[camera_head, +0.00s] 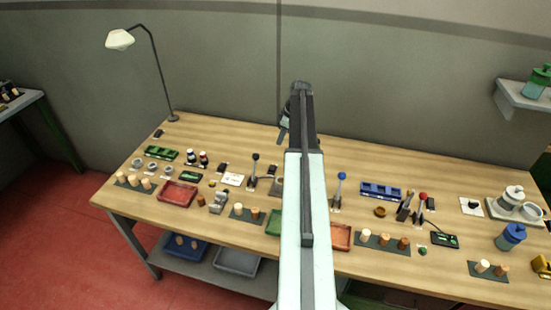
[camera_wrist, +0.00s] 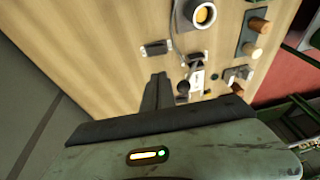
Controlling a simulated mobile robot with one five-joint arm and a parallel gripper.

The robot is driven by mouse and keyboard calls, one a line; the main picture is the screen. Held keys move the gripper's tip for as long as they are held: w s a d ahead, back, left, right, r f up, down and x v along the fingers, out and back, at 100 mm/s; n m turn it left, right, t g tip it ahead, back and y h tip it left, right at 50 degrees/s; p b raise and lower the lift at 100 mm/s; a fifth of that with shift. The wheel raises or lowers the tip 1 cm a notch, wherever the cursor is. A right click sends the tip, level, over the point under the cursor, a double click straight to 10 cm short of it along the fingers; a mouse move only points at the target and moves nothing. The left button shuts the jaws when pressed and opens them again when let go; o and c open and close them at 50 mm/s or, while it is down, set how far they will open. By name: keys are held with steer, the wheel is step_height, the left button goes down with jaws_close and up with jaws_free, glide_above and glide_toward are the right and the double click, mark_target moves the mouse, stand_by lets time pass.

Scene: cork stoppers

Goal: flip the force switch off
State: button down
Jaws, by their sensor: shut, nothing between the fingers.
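No label for a force switch is readable, so I cannot tell which control it is. In the head view a black-knobbed lever (camera_head: 254,170), a blue-knobbed lever (camera_head: 340,186) and a red-knobbed lever (camera_head: 421,207) stand upright on the bench. My gripper (camera_head: 283,132) is shut and empty above the back of the bench, partly hidden by my arm. In the wrist view my gripper (camera_wrist: 157,92) has its dark fingers together, beside a dark round-knobbed lever (camera_wrist: 183,88) by a pale plate (camera_wrist: 197,80). Contact between them cannot be judged.
A small black box (camera_wrist: 155,47) and a housing with an orange centre (camera_wrist: 203,13) are close by in the wrist view. A red tray (camera_head: 178,194), a blue rack (camera_head: 381,191) and cork mats crowd the bench (camera_head: 190,128). Its back left strip is mostly clear.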

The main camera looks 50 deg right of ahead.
mark_target(271, 168)
steer(key=b+x, duration=0.9)
steer(key=s+b+x, duration=0.1)
steer(key=b+x, duration=0.3)
steer(key=x, duration=0.1)
steer(key=shift+s+f, duration=0.1)
